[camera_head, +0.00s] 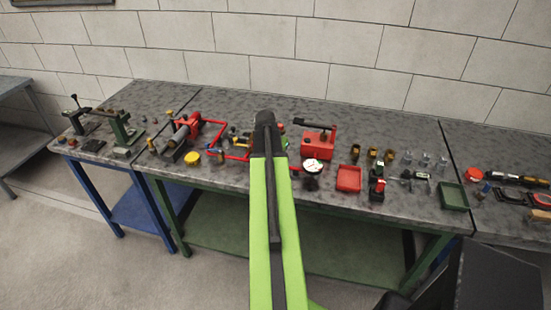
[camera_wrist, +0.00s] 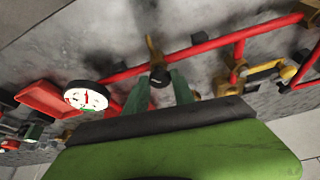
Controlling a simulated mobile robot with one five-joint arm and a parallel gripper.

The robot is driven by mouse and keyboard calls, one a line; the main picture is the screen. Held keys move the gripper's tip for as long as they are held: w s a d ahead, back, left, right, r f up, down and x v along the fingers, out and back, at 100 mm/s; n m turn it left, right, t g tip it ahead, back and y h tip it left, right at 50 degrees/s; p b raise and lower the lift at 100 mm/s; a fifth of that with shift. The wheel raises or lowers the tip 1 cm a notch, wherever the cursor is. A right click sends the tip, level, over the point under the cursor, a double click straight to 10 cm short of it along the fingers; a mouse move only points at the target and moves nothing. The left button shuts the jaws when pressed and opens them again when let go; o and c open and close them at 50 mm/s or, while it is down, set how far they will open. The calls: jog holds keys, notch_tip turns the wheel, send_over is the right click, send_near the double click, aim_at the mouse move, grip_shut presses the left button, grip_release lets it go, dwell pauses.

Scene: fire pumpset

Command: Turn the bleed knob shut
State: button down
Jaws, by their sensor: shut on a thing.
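The bleed knob (camera_wrist: 159,76) is a small dark knob below a brass fitting (camera_wrist: 153,46) on the red pipe (camera_wrist: 205,47), in the wrist view. My gripper (camera_wrist: 161,84) has its two green fingers on either side of the knob and is shut on it. The knob's turned angle cannot be read. In the head view my green arm covers the knob and the fingertips.
A white-faced gauge (camera_head: 312,166) and a red tray (camera_head: 349,178) stand right of my arm, with a red box-shaped unit (camera_head: 318,143) behind. Red piping (camera_head: 214,128) and a yellow cap (camera_head: 192,158) lie left. Small fittings crowd the grey bench (camera_head: 240,103); its back strip is clear.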

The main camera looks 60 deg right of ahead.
jog(key=m+g, duration=0.1)
jog(key=m, duration=0.3)
jog(key=shift+w+d+g, duration=0.1)
jog(key=shift+d+g, duration=0.1)
jog(key=shift+g, duration=0.2)
jog(key=shift+m+g+y, duration=0.3)
jog(key=shift+m+g, duration=0.3)
jog(key=shift+m, duration=1.1)
jog(key=c, duration=1.1)
grip_release()
jog(key=shift+o, duration=0.2)
jog(key=shift+r, duration=0.1)
